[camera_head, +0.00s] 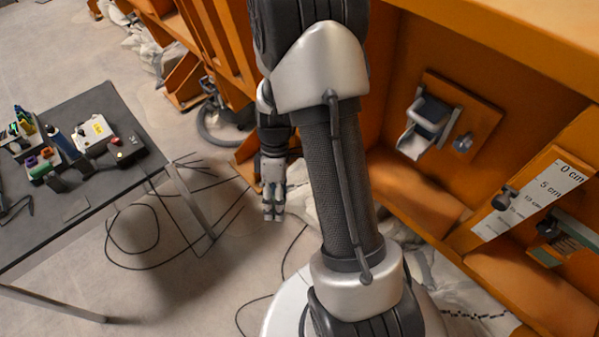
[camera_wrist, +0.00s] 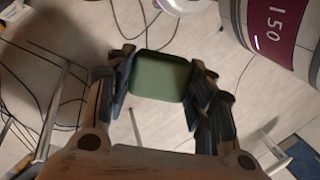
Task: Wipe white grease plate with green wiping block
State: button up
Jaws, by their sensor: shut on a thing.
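My gripper (camera_head: 272,206) hangs low over the floor in the head view, between the dark table and the orange sandbed frame. The wrist view shows its two dark fingers shut on the green wiping block (camera_wrist: 160,76), one finger at each side. The block's broad green face is visible, and it is clear of any surface. In the head view the block is too small and hidden to make out well. I cannot make out a white grease plate with certainty in either view.
A dark table (camera_head: 70,208) at left carries bottles, small boxes and a white device (camera_head: 93,133). Loose black cables (camera_head: 135,232) lie on the floor. The orange frame (camera_head: 420,190) at right bears a metal handle fitting (camera_head: 430,118) and a centimetre scale plate (camera_head: 530,200).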

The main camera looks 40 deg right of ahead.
jog(key=s+d+f+n+g+h+b, duration=0.1)
jog(key=d+n+g+h, duration=0.2)
jog(key=d+n+h, duration=0.5)
jog(key=d+f+n+g+h, duration=0.25)
jog(key=d+n+h, duration=0.2)
jog(key=n, duration=0.65)
jog(key=w+d+f+n+t+h+b, duration=0.1)
jog(key=w+f+n+t+h, duration=0.3)
jog(key=w+n+t+h, duration=0.8)
jog(key=s+d+r+m+t+y+p, duration=0.1)
jog(key=s+d+y, duration=0.1)
jog(key=d, duration=0.3)
jog(key=shift+s+d+r, duration=0.2)
jog(key=shift+s+d, duration=0.2)
jog(key=shift+s, duration=0.1)
jog(key=shift+t+x, duration=0.25)
jog(key=shift+x, duration=0.6)
jog(key=shift+s, duration=0.25)
